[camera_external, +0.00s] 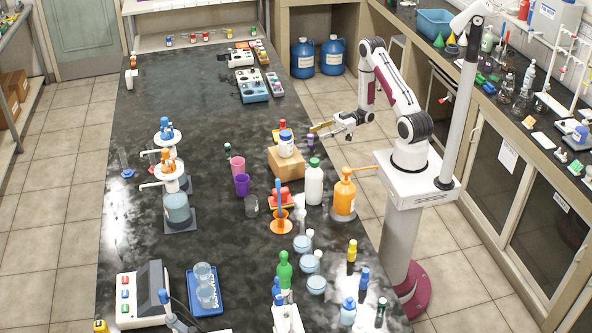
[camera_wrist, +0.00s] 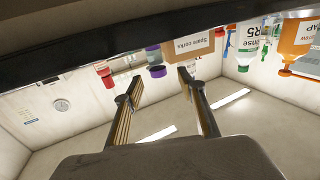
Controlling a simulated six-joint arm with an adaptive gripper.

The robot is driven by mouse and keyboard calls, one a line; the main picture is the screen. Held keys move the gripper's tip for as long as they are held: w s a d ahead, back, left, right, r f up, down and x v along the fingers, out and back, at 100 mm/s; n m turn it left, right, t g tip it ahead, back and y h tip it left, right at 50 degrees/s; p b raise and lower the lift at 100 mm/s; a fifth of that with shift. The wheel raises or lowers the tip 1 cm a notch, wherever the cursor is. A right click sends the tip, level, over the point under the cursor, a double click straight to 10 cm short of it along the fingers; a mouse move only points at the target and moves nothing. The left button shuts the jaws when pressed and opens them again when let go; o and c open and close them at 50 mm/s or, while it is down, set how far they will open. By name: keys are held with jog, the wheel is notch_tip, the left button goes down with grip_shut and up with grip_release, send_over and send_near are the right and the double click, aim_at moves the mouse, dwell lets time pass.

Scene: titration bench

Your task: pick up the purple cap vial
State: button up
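My gripper (camera_external: 318,131) hangs in the air to the right of the cardboard box, pointing left. In the wrist view my gripper (camera_wrist: 157,82) shows two fingers spread apart with nothing between their tips. A small vial with a dark green cap (camera_external: 227,148) stands nearby, and several small capped vials (camera_external: 195,38) stand at the bench's far end.
A white bottle (camera_external: 314,184) and an orange pump bottle (camera_external: 344,196) stand in front. A pink cup (camera_external: 237,166) is by the purple one.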

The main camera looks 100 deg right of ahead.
aim_at(311, 135)
jog(key=shift+w, duration=0.15)
jog(key=shift+x, duration=2.5)
jog(key=shift+d+f, duration=0.1)
grip_shut()
